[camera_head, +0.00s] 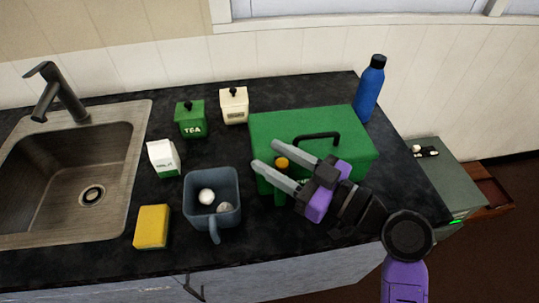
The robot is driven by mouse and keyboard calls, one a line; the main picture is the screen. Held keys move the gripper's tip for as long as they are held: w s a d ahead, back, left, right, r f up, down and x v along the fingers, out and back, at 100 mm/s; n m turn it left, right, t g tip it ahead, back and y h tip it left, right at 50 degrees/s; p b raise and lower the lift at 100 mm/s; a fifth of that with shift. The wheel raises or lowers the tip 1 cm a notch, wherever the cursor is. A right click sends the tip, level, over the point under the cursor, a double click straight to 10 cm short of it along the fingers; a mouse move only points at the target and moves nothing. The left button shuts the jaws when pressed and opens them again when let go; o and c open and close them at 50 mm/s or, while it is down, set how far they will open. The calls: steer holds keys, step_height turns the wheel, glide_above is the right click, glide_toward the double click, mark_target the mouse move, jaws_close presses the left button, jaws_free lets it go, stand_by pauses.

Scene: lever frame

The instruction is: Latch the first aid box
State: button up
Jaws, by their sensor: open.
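The first aid box (265,128) is a green case with a black handle on its lid, standing on the right part of the dark counter. Its lid looks down. A small orange-yellow latch piece (282,162) shows at its front, between my fingers in the picture. My gripper (262,171) is open, with its two grey fingers pointing left in front of the box. My gripper and wrist hide much of the box's front. I cannot tell whether a finger touches the box or the latch.
A blue-grey container (212,190) with white round items stands left of my gripper. A yellow sponge (152,226), a milk carton (162,158), a tea canister (190,119) and a cream canister (234,105) stand nearby. A blue bottle (369,90) stands behind the box. The sink (85,175) is at left.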

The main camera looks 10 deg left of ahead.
mark_target(288, 168)
steer(key=b+v, duration=0.1)
steer(key=v, duration=0.5)
steer(key=shift+s+d, duration=0.15)
steer(key=shift+d, duration=0.05)
